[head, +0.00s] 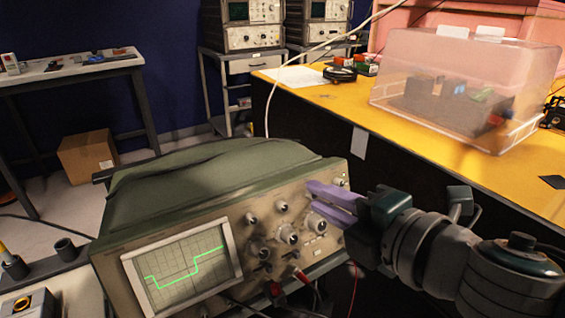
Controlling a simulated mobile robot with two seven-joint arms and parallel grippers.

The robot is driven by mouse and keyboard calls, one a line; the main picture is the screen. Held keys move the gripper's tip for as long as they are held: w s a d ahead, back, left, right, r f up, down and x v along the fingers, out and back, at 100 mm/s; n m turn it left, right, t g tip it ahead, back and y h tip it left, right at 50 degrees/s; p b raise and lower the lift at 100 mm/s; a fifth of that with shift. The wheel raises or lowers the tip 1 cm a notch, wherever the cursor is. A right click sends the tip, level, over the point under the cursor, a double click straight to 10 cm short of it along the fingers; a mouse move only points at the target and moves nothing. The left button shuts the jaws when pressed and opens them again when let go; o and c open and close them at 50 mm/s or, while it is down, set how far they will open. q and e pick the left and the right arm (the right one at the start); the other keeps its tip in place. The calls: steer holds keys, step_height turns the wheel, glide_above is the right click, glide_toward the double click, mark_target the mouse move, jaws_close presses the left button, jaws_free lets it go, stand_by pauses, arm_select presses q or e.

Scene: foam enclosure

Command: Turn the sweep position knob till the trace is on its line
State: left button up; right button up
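The oscilloscope (215,215) has a green case and a beige front panel with several knobs. Its screen (182,268) shows a green stepped trace, low on the left and rising to the right, over a grid. My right gripper (312,195) has its purple fingers at the panel's upper right, a small gap between them. Whether a knob is held between the fingertips is hidden. Other knobs show beside and below the fingers, such as a small upper knob (282,206) and a larger knob (289,236). Which one is the sweep position knob cannot be read. My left gripper is out of view.
Red and dark leads (300,278) plug into the panel's lower edge. A yellow-topped bench (335,110) with a clear plastic box (465,85) stands behind my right arm. A cardboard box (88,158) is under the left table (75,68).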

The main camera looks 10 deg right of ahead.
steer(key=o, duration=0.3)
steer(key=shift+p+v, duration=0.3)
steer(key=shift+v, duration=4.65)
